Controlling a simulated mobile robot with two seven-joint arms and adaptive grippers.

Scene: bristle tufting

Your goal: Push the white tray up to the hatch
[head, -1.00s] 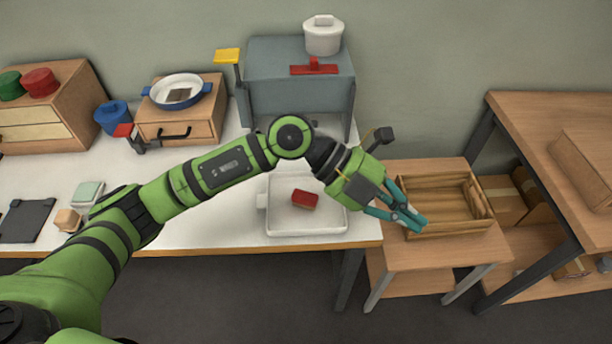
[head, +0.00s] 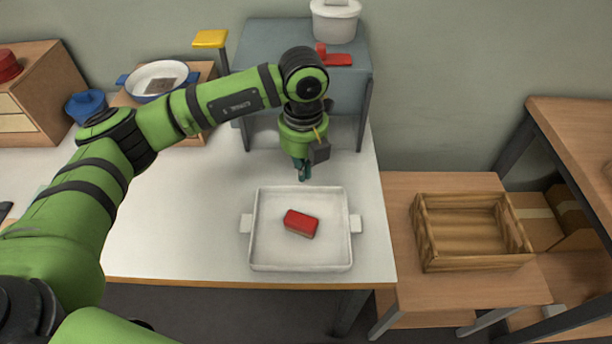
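The white tray (head: 269,256) sits on the white table near its front edge, with a handle on each side. A red block (head: 301,223) lies inside it. My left gripper (head: 304,174) points down just behind the tray's back rim, and no contact shows. Its fingers look close together, but they are small and partly overlapping, so I cannot tell whether they are shut. The grey-blue hatch housing (head: 262,45) stands at the back of the table, behind my gripper. My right gripper is out of view.
A wooden crate (head: 424,240) stands empty on a lower stand at the right. A white pot (head: 335,22) and a red handled piece (head: 336,58) are on the housing. A blue pan (head: 160,77) stands left. The table left of the tray is clear.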

